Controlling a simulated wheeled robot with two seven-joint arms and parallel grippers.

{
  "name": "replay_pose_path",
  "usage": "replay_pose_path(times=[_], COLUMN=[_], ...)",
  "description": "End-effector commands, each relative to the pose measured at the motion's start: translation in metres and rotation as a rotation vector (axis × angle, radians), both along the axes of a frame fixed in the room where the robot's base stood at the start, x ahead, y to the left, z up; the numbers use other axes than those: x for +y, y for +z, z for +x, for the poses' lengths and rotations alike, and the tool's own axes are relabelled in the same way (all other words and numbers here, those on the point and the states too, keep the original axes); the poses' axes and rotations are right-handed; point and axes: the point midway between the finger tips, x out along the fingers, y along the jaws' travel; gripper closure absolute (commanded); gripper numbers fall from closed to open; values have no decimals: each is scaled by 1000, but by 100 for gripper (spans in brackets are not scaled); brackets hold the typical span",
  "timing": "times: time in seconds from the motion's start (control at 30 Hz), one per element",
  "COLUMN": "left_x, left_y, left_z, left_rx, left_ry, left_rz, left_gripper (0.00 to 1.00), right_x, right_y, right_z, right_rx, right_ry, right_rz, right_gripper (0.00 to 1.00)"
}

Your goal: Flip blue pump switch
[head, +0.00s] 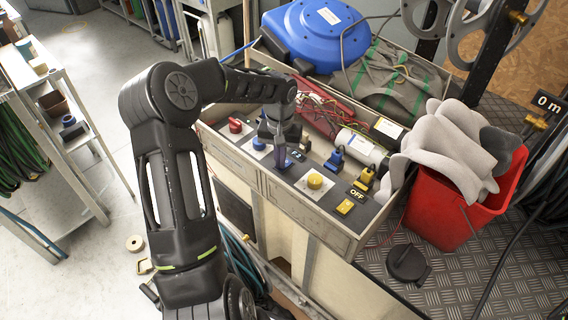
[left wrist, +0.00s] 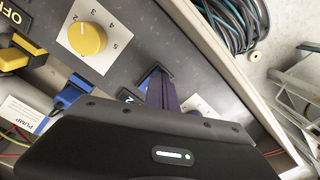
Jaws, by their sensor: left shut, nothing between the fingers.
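The blue pump switch (head: 287,163) sits on the dark control panel (head: 322,200), between the blue knob (head: 259,143) and the yellow knob (head: 315,181). My left gripper (head: 281,160) points down at it, shut and empty, and partly covers it. In the left wrist view the fingertips (left wrist: 160,88) stand right at the blue switch (left wrist: 147,76). I cannot tell whether they touch it or which way it is tipped. The yellow knob (left wrist: 87,38) shows beside it. My right gripper is not in view.
A blue plug-like part (head: 335,158), a yellow one (head: 363,180) and a yellow OFF switch (head: 345,207) are close by. Loose wires (head: 322,112) lie behind the panel. A red bucket with grey gloves (head: 460,215) stands right. A blue hose reel (head: 315,35) is behind.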

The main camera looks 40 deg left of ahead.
Motion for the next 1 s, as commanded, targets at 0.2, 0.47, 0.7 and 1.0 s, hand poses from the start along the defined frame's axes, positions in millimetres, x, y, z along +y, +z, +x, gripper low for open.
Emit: replay_pose_path(times=[0.2, 0.47, 0.7, 1.0], left_x=[-1, 0, -1, -1], left_y=[1, 23, 45, 67], left_z=[0, 0, 0, 0], left_rx=[1, 1, 0, 0], left_ry=[0, 1, -1, 0], left_rz=[-2, 0, -1, -1], left_gripper=[100, 100, 100, 100], right_x=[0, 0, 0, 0], right_y=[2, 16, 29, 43], right_z=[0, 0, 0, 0], right_rx=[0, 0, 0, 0], right_ry=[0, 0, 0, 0], right_rz=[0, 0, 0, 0], right_gripper=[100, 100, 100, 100])
